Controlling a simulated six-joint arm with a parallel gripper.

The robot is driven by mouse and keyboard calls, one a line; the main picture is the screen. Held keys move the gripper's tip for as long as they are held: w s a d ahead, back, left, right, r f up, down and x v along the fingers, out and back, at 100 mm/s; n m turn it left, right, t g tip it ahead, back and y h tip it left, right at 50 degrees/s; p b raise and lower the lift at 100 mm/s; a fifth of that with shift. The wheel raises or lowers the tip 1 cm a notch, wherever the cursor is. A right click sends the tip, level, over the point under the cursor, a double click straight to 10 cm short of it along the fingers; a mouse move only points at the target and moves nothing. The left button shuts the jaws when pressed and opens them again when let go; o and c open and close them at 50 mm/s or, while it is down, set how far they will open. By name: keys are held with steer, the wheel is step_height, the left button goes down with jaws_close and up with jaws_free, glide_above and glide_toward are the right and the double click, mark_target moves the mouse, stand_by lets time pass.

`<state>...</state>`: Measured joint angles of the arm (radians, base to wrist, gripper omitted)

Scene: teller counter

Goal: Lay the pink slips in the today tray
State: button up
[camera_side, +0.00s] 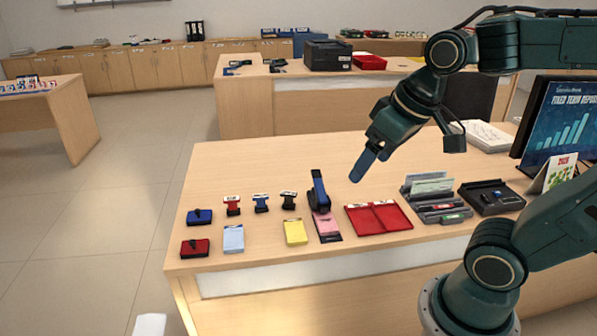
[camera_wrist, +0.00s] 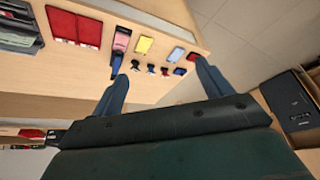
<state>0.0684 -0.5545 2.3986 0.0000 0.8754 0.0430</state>
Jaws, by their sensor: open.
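The pink slips (camera_side: 327,222) lie in a narrow dark holder near the front edge of the counter. They also show in the wrist view (camera_wrist: 121,41). A blue and black stapler-like tool (camera_side: 319,190) stands at their far end, covering part of that end. A red tray with two compartments (camera_side: 379,217) lies just right of the slips and looks empty; it is at the top left in the wrist view (camera_wrist: 75,27). I cannot read a "today" label on any tray. My gripper (camera_side: 363,165) is open and empty, above the counter behind the slips and red tray.
Yellow (camera_side: 296,232) and light blue (camera_side: 233,238) pads lie left of the slips, with several stamps (camera_side: 261,203) and red (camera_side: 195,247) and blue (camera_side: 199,217) ink pads. A grey slip rack (camera_side: 436,202), black tray (camera_side: 491,197) and monitor stand right. Bare counter lies behind.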

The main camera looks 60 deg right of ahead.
steer(key=w+d+f+m+g, duration=0.1)
steer(key=w+d+f+m, duration=0.1)
steer(key=w+d, duration=0.35)
steer(key=m+g, duration=0.4)
steer(key=m, duration=0.2)
glide_above(327, 223)
step_height(327, 223, down, 20)
steer(key=shift+f, duration=0.2)
steer(key=shift+w+d, duration=0.1)
steer(key=shift+f, duration=6.85)
steer(key=c, duration=1.1)
